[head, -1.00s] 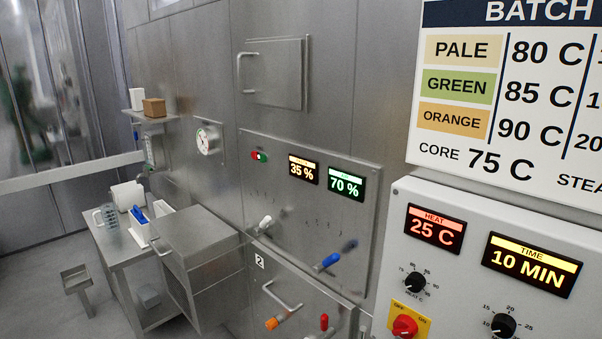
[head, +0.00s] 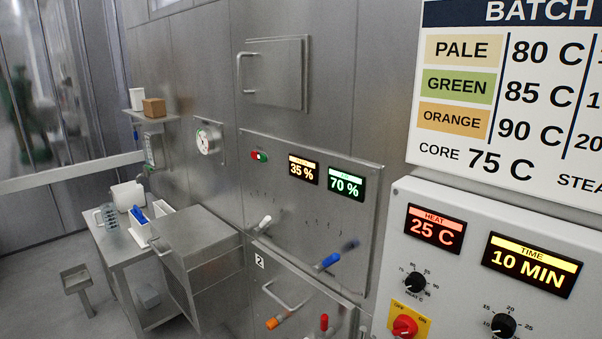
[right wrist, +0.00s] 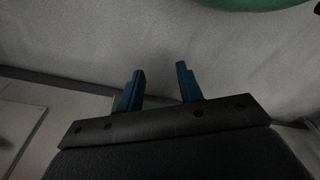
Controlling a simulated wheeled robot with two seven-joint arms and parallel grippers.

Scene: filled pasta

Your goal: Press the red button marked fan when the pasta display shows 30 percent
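The steel control panel (head: 308,225) on the wall carries a small display reading 35 % (head: 303,169) under an orange header too small to read. Beside it a green-headed display (head: 346,183) reads 70 %. A small red button (head: 254,155) sits next to a lit green one (head: 262,157) at the panel's upper left; no label is readable. In the right wrist view my right gripper (right wrist: 160,85) has two blue fingers standing apart with nothing between them. It is away from the panel. Neither gripper shows in the head view, and my left gripper is out of view.
A white control box (head: 490,215) with HEAT 25 C and TIME 10 MIN displays stands at the right. A white lever (head: 264,223) and a blue lever (head: 328,262) stick out of the panel. A steel side table (head: 115,247) with containers stands at the left.

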